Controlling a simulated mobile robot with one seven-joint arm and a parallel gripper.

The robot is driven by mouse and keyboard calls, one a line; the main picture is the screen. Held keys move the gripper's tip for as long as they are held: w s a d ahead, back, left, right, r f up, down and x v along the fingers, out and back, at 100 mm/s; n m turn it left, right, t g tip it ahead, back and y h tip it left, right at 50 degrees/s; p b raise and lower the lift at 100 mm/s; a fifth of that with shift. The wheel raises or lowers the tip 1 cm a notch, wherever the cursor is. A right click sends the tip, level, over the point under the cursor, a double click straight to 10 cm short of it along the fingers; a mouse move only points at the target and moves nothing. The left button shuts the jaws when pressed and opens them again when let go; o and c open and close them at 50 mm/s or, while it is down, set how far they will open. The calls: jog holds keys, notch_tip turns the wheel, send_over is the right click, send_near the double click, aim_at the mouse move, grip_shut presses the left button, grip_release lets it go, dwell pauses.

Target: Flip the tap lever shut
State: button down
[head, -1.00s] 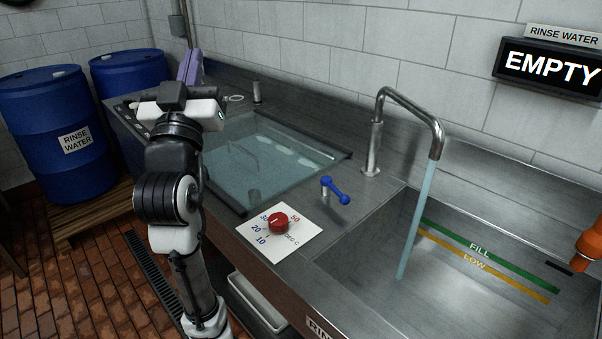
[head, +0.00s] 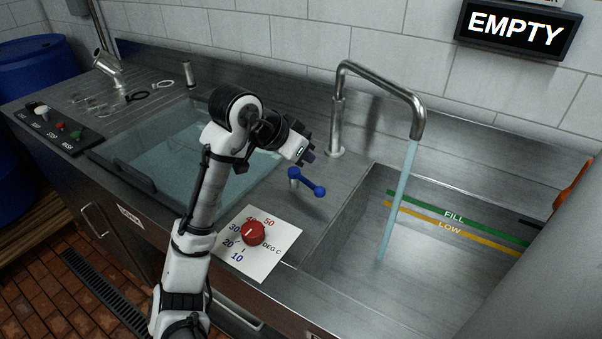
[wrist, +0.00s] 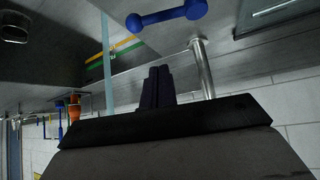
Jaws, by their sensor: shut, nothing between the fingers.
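The blue tap lever (head: 306,181) sits on a short metal post on the counter, between the glass-covered basin and the sink. It also shows at the top of the wrist view (wrist: 167,16). The metal tap (head: 339,120) stands behind it, and a stream of water (head: 398,200) runs from its spout into the sink. My gripper (head: 309,155) is shut and empty, just behind and above the lever, apart from it as far as I can see. Its dark fingers (wrist: 157,88) show in the wrist view, below the lever in the picture.
A red dial (head: 254,233) on a white temperature plate lies in front of the lever. The sink (head: 450,260) with FILL and LOW lines is to the right. A sign (head: 517,29) reads EMPTY. A button panel (head: 55,127) is at far left.

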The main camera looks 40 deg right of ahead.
aim_at(306, 182)
jog(key=shift+s, duration=0.1)
jog(key=p+x, duration=0.2)
jog(key=x, duration=0.8)
jog(key=shift+r+p, duration=0.1)
jog(key=shift+p, duration=0.2)
jog(key=a, duration=0.1)
jog(key=a+p, duration=0.1)
jog(key=a, duration=0.1)
jog(key=shift+a+f, duration=0.1)
jog(key=shift+f, duration=0.2)
jog(key=shift+s+a+f, duration=0.1)
jog(key=shift+a+f, duration=0.1)
jog(key=shift+a, duration=0.15)
